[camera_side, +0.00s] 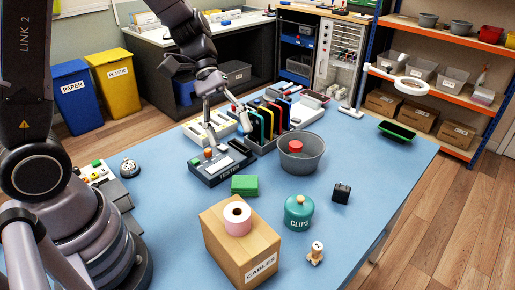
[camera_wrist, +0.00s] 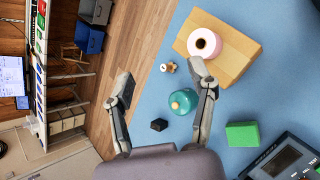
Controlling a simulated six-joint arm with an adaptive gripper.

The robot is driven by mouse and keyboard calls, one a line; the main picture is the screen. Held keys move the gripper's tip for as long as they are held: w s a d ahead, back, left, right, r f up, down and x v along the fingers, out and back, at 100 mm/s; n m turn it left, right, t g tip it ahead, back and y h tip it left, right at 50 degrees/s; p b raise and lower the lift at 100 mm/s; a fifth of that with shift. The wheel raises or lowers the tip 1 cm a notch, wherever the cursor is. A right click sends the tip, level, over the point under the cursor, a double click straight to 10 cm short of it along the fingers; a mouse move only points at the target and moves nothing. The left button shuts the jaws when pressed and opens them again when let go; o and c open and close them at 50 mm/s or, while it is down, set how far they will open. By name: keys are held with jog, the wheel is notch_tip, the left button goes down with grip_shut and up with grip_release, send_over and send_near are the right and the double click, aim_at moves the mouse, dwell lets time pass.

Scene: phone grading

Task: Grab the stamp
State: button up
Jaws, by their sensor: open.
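A small wooden piece with a round, marked white top, which looks like the stamp (camera_side: 316,252), stands on the blue table near the front edge, right of the cardboard box. In the wrist view the stamp (camera_wrist: 168,67) shows between and beyond my fingertips, apart from them. My gripper (camera_side: 222,112) is open and empty, high over the back of the table near the phone rack, well away from the stamp. In the wrist view both fingers of my gripper (camera_wrist: 162,84) are spread wide.
A cardboard box (camera_side: 238,255) bearing a pink roll (camera_side: 237,218) stands left of the stamp. A teal CLIPS jar (camera_side: 298,214) and a small black object (camera_side: 341,192) are behind it. A green block (camera_side: 244,185), grey bin (camera_side: 302,160) and phone rack (camera_side: 268,122) stand further back. The table's right front is clear.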

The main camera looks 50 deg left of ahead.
jog(key=w+d+f+n+h, duration=0.35)
jog(key=w+f+n, duration=0.25)
jog(key=f, duration=0.5)
jog(key=n+t+h, duration=0.1)
jog(key=n+t, duration=0.2)
jog(key=n, duration=0.3)
send_near(318, 246)
jog(key=x, duration=0.4)
jog(key=shift+w+a+f, duration=0.15)
jog(key=shift+w+f, duration=0.05)
jog(key=shift+f, duration=0.2)
jog(key=x, duration=0.6)
jog(key=shift+s+d+f, duration=0.1)
jog(key=shift+s+d, duration=0.05)
jog(key=shift+d, duration=0.05)
grip_shut()
